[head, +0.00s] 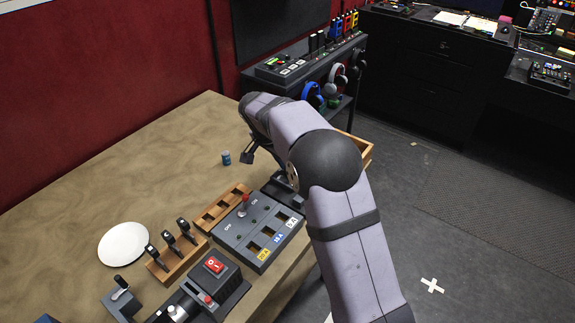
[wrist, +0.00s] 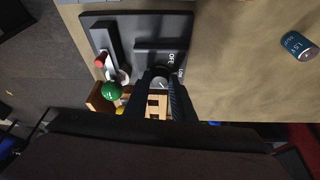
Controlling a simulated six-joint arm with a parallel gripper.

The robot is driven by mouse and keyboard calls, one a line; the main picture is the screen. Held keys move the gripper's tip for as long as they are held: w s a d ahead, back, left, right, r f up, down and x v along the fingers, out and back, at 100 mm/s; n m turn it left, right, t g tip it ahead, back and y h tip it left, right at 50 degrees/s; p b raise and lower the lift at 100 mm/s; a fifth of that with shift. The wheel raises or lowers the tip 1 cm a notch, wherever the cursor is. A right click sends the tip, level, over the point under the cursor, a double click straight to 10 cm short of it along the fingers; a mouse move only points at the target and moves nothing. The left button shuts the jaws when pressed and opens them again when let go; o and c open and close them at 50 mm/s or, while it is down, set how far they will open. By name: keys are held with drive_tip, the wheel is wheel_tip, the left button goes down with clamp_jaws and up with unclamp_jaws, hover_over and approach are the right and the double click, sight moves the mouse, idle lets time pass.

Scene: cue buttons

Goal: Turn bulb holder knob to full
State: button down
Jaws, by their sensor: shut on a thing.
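In the wrist view, the bulb holder has a flat dark grey base (wrist: 125,22) with raised dark blocks. A small round knob (wrist: 160,83) with a pale pointer mark sits beside white lettering, of which "OFF" is partly readable. My gripper (wrist: 164,84) points at the knob with its two dark fingers on either side of it, shut on it. The fingers hide part of the knob and of the lettering, so its exact setting is unclear. In the head view my gripper (head: 248,157) shows at the far end of my arm, and my arm hides most of the holder.
Green (wrist: 112,91) and red (wrist: 100,60) round parts lie left of the knob. A switch panel (head: 258,226), a wooden lever rack (head: 176,257) and a white disc (head: 123,244) stand nearer.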

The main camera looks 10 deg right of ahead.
drive_tip(key=c, duration=1.5)
unclamp_jaws()
drive_tip(key=shift+r, duration=0.1)
drive_tip(key=shift+b+v, duration=0.7)
drive_tip(key=shift+v, duration=2.9)
drive_tip(key=s+d+f+n+g+y+p, duration=0.1)
drive_tip(key=s+d+f+n, duration=0.1)
drive_tip(key=s, duration=0.8)
drive_tip(key=s+d+f+n+g+y+p, duration=0.1)
drive_tip(key=s+f+n, duration=0.3)
drive_tip(key=s, duration=0.6)
drive_tip(key=s+d+f+n+y+p, duration=0.1)
drive_tip(key=s+d+f+n, duration=0.2)
drive_tip(key=s, duration=0.8)
drive_tip(key=shift+d+f+n+g+y, duration=0.1)
drive_tip(key=shift+d+n+g+y, duration=0.25)
drive_tip(key=shift+n, duration=0.45)
